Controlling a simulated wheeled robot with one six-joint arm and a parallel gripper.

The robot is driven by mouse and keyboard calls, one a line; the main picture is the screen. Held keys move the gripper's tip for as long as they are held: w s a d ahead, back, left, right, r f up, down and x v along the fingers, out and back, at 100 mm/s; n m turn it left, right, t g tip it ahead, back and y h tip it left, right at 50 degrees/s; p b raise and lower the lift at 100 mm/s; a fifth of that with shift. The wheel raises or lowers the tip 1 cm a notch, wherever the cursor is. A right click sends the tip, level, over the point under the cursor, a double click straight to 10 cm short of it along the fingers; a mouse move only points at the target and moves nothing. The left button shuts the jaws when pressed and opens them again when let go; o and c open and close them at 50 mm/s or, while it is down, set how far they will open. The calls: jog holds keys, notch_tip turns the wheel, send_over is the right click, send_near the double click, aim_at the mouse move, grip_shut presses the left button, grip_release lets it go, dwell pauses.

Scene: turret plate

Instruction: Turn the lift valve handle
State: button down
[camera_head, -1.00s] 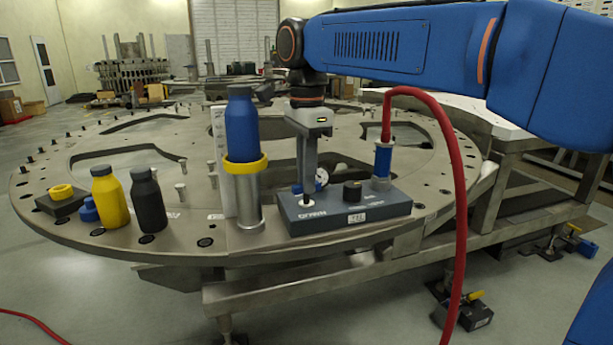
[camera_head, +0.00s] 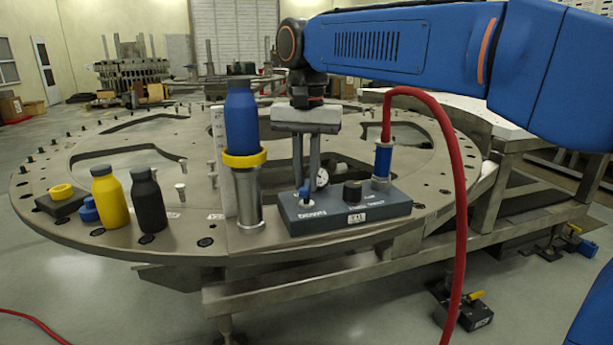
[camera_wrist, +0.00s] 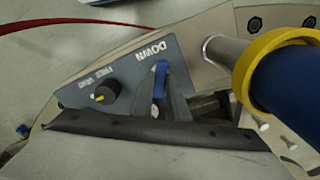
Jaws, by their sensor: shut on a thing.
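The lift valve handle (camera_head: 305,191) is a small blue lever on top of the grey control box (camera_head: 350,212). In the wrist view the blue handle (camera_wrist: 160,76) sits between my finger ends, beside the printed word DOWN. My gripper (camera_head: 307,180) points down over the left part of the box and is shut on the handle. In the wrist view my gripper (camera_wrist: 166,92) partly hides the lever's lower part.
Left of the box stands a metal cylinder (camera_head: 247,196) with a yellow collar (camera_head: 245,159) and a blue bottle (camera_head: 241,115). Yellow (camera_head: 110,198) and black (camera_head: 147,200) bottles stand further left.

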aim_at(307, 184)
jog(key=n, duration=0.6)
jog(key=shift+n, duration=0.3)
dwell(0.4)
jog(key=c, duration=1.7)
grip_release()
jog(key=shift+r, duration=0.15)
notch_tip(307, 184, up, 17)
jog(key=shift+r, duration=0.1)
